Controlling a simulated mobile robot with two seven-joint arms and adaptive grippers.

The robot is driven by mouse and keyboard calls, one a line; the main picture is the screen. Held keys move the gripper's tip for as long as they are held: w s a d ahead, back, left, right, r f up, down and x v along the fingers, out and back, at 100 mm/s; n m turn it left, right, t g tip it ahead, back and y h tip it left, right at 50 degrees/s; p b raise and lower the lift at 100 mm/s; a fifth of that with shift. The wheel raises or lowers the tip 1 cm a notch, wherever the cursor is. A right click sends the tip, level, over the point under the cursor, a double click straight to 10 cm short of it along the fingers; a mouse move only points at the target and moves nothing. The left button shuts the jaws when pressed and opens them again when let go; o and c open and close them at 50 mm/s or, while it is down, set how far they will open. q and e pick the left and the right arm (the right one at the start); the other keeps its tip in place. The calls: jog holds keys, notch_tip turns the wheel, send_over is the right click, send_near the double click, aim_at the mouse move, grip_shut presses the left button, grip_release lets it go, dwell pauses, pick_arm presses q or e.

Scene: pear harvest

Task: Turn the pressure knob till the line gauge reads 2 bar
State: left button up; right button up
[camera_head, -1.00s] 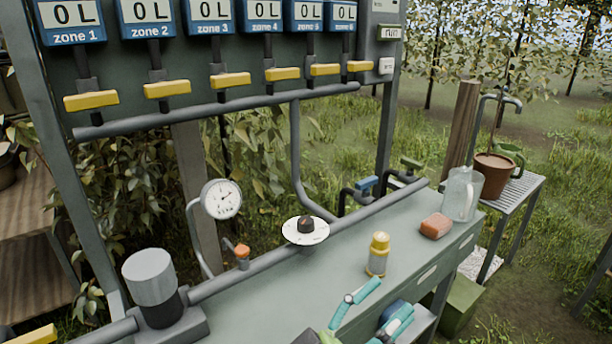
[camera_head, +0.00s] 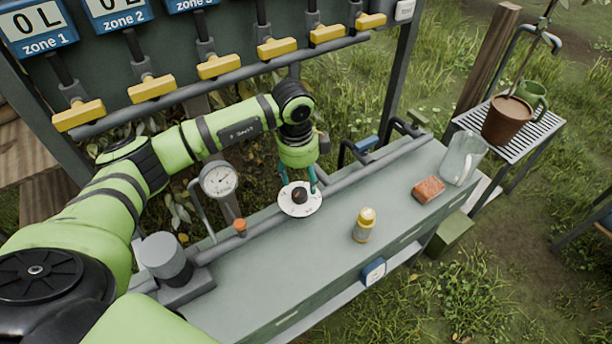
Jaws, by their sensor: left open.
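The pressure knob (camera_head: 299,196) is a dark round knob on a white dial plate (camera_head: 302,208), fixed on the grey pipe along the back of the bench. The line gauge (camera_head: 219,180) is a round white dial left of the knob; its needle is too small to read surely. My left gripper (camera_head: 298,186) points down from above at the knob, its teal fingers apart, one on each side of or just behind the knob. I cannot tell whether they touch it. My right gripper is not in view.
A yellow-capped bottle (camera_head: 364,225), a brown sponge-like block (camera_head: 428,190) and a clear jug (camera_head: 463,158) stand on the bench (camera_head: 330,250). An orange-topped valve (camera_head: 240,227) and a grey cylinder (camera_head: 165,258) are left of the knob. Yellow zone levers (camera_head: 219,66) hang above.

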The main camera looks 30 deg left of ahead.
aim_at(299, 193)
pick_arm(q)
jog(key=shift+s+a, duration=0.1)
jog(key=shift+a, duration=0.45)
notch_tip(299, 193, down, 6)
jog(key=shift+f+p, duration=0.25)
jog(key=shift+p, duration=0.7)
jog(key=c, duration=1.1)
